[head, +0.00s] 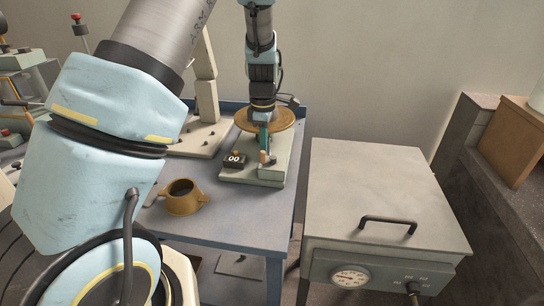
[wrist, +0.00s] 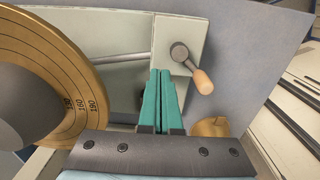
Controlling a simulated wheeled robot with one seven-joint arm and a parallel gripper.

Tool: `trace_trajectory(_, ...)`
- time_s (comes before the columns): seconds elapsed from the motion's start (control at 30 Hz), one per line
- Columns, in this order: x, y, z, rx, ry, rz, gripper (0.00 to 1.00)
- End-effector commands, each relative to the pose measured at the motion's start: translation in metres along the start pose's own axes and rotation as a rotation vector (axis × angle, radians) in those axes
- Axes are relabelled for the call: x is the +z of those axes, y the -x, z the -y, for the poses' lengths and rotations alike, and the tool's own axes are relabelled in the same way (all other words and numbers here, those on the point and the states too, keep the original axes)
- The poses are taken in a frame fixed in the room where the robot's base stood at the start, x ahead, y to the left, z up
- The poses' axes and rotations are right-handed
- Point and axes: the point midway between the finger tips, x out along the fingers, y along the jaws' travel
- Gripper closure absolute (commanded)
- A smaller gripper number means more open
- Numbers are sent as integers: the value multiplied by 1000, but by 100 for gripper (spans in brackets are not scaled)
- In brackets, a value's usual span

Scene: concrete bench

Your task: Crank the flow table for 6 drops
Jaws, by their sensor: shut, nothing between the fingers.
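The flow table has a pale base (head: 245,174) and a round brass disc (head: 286,118), partly hidden by my arm in the head view. The disc (wrist: 88,62) fills the left of the wrist view and carries marked numbers. The crank (wrist: 180,53) has a dark hub and a wooden handle (wrist: 202,82) pointing down and right.
A brass two-eared ring or cup (head: 182,198) stands on the blue-grey bench (head: 235,222), left of the flow table. A pale stand (head: 207,100) rises behind. A grey cabinet (head: 372,190) with handle and dial stands at right. The bench front is mostly clear.

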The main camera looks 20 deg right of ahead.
Motion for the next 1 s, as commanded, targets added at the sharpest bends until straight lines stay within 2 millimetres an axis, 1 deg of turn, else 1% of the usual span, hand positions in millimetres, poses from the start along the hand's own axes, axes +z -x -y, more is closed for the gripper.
trace_trajectory(0.1, 5, 2, -5, 0, -1, 0, 100)
trace_trajectory(0.4, 16, 2, -12, 0, -2, 0, 100)
trace_trajectory(0.57, 20, 1, -14, 0, -2, 0, 100)
trace_trajectory(0.73, 29, 1, -15, 0, -2, 0, 100)
trace_trajectory(0.93, 30, 0, -15, 0, -1, 0, 100)
trace_trajectory(0.97, 30, 0, -15, 1, -1, 0, 98)
trace_trajectory(1.0, 30, 0, -15, 1, -1, 0, 93)
